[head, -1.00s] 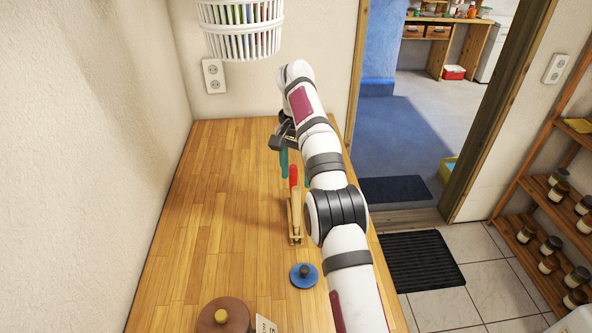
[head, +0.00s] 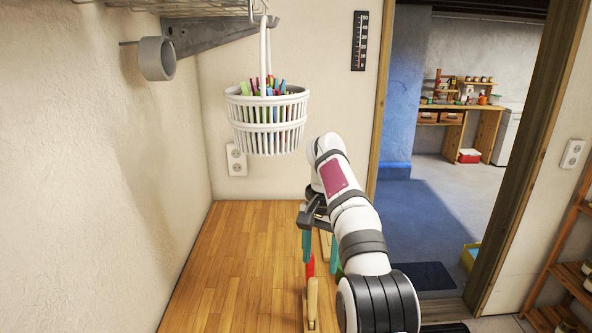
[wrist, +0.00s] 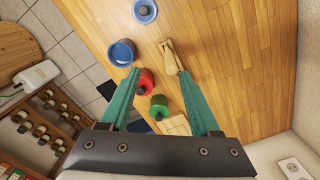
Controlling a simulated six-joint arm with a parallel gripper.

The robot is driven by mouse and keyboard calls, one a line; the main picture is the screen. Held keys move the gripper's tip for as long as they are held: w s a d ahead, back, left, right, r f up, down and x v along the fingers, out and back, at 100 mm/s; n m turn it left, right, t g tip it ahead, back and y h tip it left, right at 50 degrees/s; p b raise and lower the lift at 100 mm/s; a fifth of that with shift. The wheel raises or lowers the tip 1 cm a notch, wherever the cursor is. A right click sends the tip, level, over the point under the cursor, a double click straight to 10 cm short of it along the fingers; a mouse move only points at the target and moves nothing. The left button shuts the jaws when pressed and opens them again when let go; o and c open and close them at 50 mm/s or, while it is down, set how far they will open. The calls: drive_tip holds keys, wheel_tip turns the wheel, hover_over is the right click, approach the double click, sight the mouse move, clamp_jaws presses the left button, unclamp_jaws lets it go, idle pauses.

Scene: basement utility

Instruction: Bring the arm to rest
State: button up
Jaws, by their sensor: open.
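My gripper (head: 320,258) is at the end of my white arm, above the far part of the wooden bench (head: 228,255). Its two teal fingers stand apart, pointing down, with nothing held. In the wrist view my gripper (wrist: 158,83) is open. A red cylindrical piece (wrist: 146,84) shows between the fingers in that picture, and a wooden piece (wrist: 171,58) is close to the right fingertip. In the head view the wooden piece (head: 313,300) stands in front of the gripper, with a red part above it. My arm hides some of the bench.
A white basket (head: 268,125) of coloured items hangs above the bench. A grey bracket (head: 205,38) juts from the left wall. The bench's left side is clear.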

drive_tip(key=s+d+r, duration=0.1)
drive_tip(key=s+r, duration=0.4)
drive_tip(key=s, duration=0.6)
drive_tip(key=s+f, duration=0.3)
drive_tip(key=s, duration=0.6)
drive_tip(key=s+f+y, duration=0.1)
drive_tip(key=s+f, duration=0.2)
drive_tip(key=s, duration=0.6)
drive_tip(key=s+f+n, duration=0.1)
drive_tip(key=s+f, duration=0.3)
drive_tip(key=s, duration=0.5)
drive_tip(key=shift+s+a+y, duration=0.15)
drive_tip(key=shift+s+y, duration=0.1)
drive_tip(key=shift+y, duration=0.05)
